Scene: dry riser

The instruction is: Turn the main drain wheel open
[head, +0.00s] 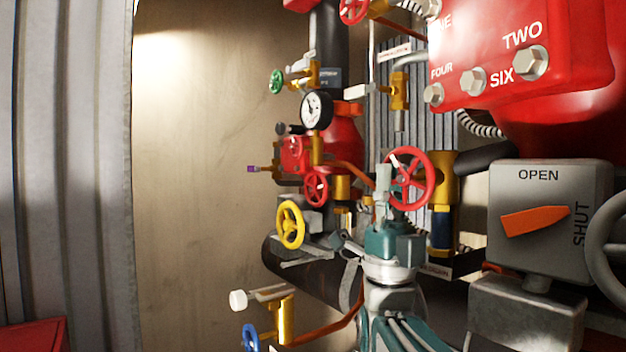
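Several handwheels show, and I cannot tell for certain which is the main drain wheel. A large red handwheel (409,178) stands right of the picture's middle on a brass valve (442,180). A dark label plate below that valve is too small to read. My gripper (383,178) reaches up from the bottom, with a teal body and a grey finger upright in front of the red wheel's left rim. I cannot tell whether it touches the rim. The other finger is not clear, so its opening cannot be judged.
A yellow wheel (291,225), smaller red wheel (316,187), blue wheel (250,338) and gauge (316,109) stand to the left. A grey box (549,185) marked OPEN and SHUT with an orange pointer crowds the right, below a red housing (590,55). Bare wall (195,180) lies farther left.

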